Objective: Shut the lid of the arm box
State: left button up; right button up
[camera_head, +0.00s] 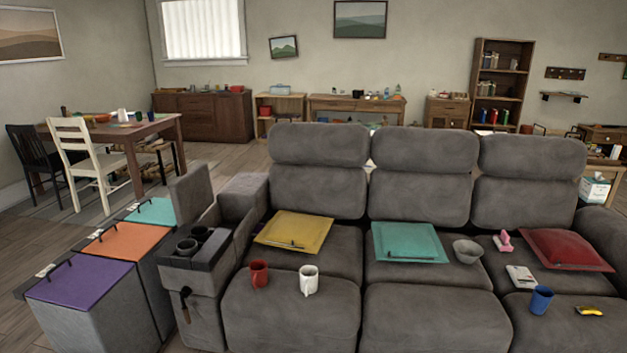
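The arm box (208,279) is the grey upholstered block at the left end of the sofa, with a dark top panel holding two cup holders. Its grey lid (191,194) appears to stand raised, nearly upright and slightly tilted, at the back left of that panel. A dark lever or strap (185,302) shows on the front face of the arm box. The inside of the box is hard to make out. Neither of my grippers shows in the head view.
The grey sofa (366,307) fills the middle and right. A red mug (259,273), a white mug (308,280) and a yellow cushion (293,231) lie on its left seat. Bins with purple (81,281), orange (127,241) and teal (153,211) lids stand left of the arm box.

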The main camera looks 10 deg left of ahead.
aim_at(191, 195)
jog(key=j, duration=0.75)
jog(key=j+z, duration=0.15)
jog(key=j, duration=0.65)
jog(key=k+j, duration=0.1)
jog(key=j, duration=0.65)
jog(key=j+z, duration=0.15)
jog(key=j, duration=0.6)
jog(key=k, duration=0.05)
